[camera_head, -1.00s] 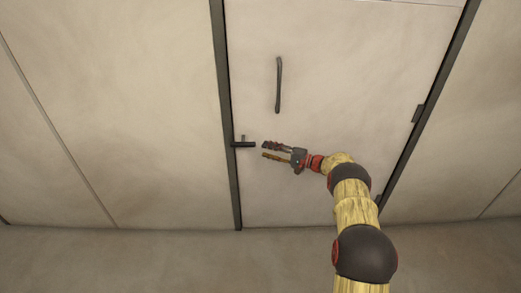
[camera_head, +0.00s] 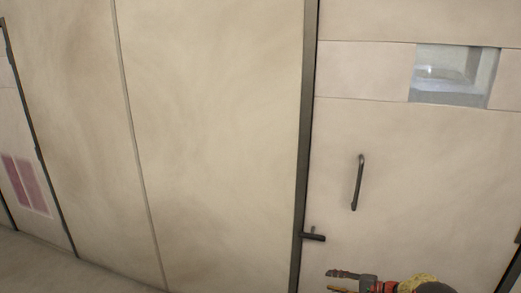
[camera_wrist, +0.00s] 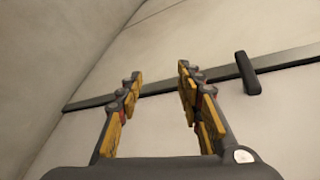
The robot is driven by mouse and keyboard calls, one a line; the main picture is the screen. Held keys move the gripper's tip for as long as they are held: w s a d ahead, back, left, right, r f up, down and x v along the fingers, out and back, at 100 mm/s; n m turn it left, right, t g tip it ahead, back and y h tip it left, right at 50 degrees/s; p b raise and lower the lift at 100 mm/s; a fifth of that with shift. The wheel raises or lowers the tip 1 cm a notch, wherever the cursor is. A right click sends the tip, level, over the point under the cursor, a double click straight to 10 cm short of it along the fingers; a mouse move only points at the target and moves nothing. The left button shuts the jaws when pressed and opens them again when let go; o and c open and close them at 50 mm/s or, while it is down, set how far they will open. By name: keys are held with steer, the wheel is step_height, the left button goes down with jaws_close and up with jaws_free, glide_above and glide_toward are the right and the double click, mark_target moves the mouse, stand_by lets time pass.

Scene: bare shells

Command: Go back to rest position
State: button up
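My gripper (camera_head: 340,281) is at the bottom of the head view, just below the door's lever handle (camera_head: 314,237) and apart from it. In the wrist view my gripper (camera_wrist: 156,82) has its two yellow and dark fingers spread, with nothing between them. The pale door (camera_head: 415,150) is shut in its dark frame and carries a dark vertical pull bar (camera_head: 358,182). A dark lever-like piece (camera_wrist: 247,73) shows right of the fingers in the wrist view, beside a dark strip (camera_wrist: 90,102). Most of my arm is out of the head view.
A small window (camera_head: 452,75) is set high in the door. A plain wall panel (camera_head: 215,140) stands left of it. Another door with reddish panels (camera_head: 25,185) is at the far left. Bare floor (camera_head: 60,262) shows at the lower left.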

steer(key=s+a+r+g+h, duration=0.2)
steer(key=s+a+g, duration=0.15)
steer(key=s, duration=0.55)
steer(key=s+a+r+n+h+p, duration=0.1)
steer(key=s+a+r+n+h, duration=0.2)
steer(key=s+r, duration=0.9)
steer(key=s+a+r+n+h+p, duration=0.1)
steer(key=s+a+r+n+h, duration=0.2)
steer(key=s+r, duration=0.9)
steer(key=s+a+r+n+t+h+p, duration=0.1)
steer(key=s+a+r+n+h, duration=0.2)
steer(key=s+r, duration=0.9)
steer(key=s+n+h, duration=0.1)
steer(key=s, duration=0.1)
steer(key=shift+s+r+n, duration=0.3)
steer(key=shift+s+r, duration=0.1)
steer(key=shift+a, duration=0.15)
steer(key=shift+c, duration=0.8)
